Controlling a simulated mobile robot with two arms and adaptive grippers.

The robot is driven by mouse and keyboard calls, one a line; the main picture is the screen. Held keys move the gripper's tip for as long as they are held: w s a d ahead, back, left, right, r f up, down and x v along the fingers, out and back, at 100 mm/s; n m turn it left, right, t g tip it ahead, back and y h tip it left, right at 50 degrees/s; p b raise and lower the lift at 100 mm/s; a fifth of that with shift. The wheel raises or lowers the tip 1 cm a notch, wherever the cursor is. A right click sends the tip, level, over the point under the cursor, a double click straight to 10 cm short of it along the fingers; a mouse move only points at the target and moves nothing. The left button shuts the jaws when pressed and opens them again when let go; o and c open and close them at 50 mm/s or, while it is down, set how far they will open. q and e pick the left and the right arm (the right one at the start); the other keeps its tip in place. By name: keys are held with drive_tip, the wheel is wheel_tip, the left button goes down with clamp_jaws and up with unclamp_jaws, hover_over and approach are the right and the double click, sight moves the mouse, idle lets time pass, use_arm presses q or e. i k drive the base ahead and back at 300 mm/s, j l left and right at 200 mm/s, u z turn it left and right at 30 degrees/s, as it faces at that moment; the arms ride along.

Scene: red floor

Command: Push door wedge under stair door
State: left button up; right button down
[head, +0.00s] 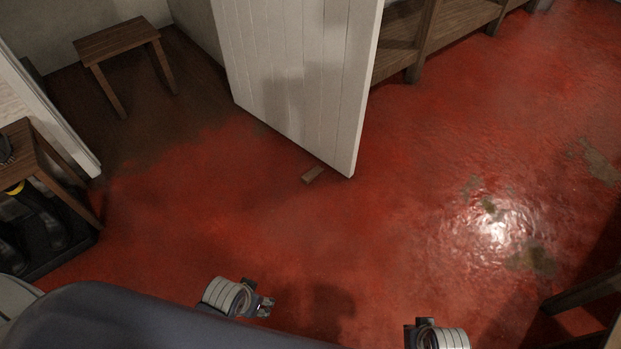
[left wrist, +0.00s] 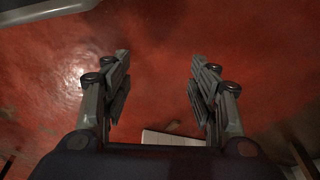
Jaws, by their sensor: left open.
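The stair door (head: 300,75) is a white plank door standing ajar over the red floor. A small brown wooden door wedge (head: 313,174) lies on the floor close to the door's bottom edge, near its free corner. I cannot tell whether it touches the door. My left gripper (head: 266,306) is open and empty, in front of the wedge and slightly to its left. In the left wrist view its fingers (left wrist: 159,75) are spread; a white strip that looks like the door (left wrist: 168,138) and a small brownish shape that looks like the wedge (left wrist: 173,126) show low between them. My right gripper (head: 410,331) is only partly visible.
A wooden stool (head: 117,42) stands at the back left. A wooden bench (head: 20,130) with boots (head: 45,225) on a dark tray is at the left. Wooden shelving (head: 425,40) runs behind the door. The floor between my grippers and the wedge is clear.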

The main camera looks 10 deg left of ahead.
sight(307, 179)
drive_tip(key=i+j, duration=0.2)
drive_tip(key=i, duration=0.3)
drive_tip(key=i+j, duration=0.15)
drive_tip(key=i, duration=0.35)
drive_tip(key=i+j, duration=0.2)
drive_tip(key=i, duration=0.3)
